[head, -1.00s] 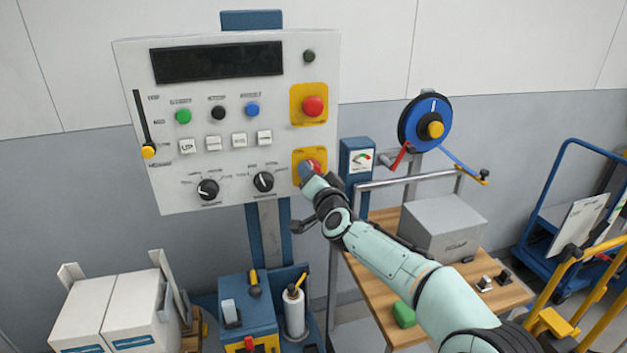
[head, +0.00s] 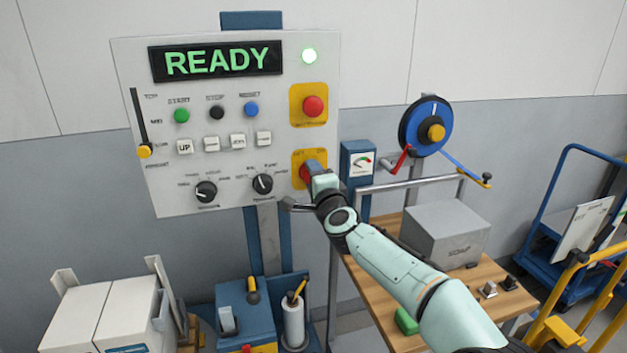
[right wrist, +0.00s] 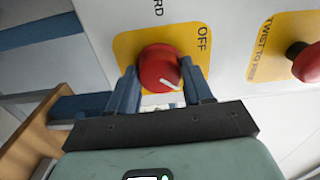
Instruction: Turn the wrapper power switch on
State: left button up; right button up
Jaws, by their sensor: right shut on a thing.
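The wrapper power switch is a red rotary knob on a yellow plate (head: 299,156) at the lower right of the white control panel. In the right wrist view the red knob (right wrist: 158,66) fills the space between my fingers. Its white pointer line is turned away from the OFF label, and the ON label is not visible there. My right gripper (head: 311,175) is shut on the knob and hides part of it in the head view. The panel's display (head: 218,61) reads READY in green, and the round lamp (head: 309,55) is lit. My left gripper is not in view.
A red push button (head: 313,106) on yellow sits above the switch. Black dials (head: 262,184) and white keys are left of it. A gauge box (head: 358,162) is close on the right. A wooden table (head: 372,265) with a grey box stands below my arm.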

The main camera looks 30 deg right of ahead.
jog(key=shift+m, duration=0.4)
jog(key=o, duration=1)
jog(key=shift+o, duration=0.2)
jog(key=shift+s, duration=0.1)
jog(key=b+v, duration=0.2)
jog(key=v, duration=1.1)
jog(key=shift+b, duration=0.35)
jog(key=shift+a, duration=0.1)
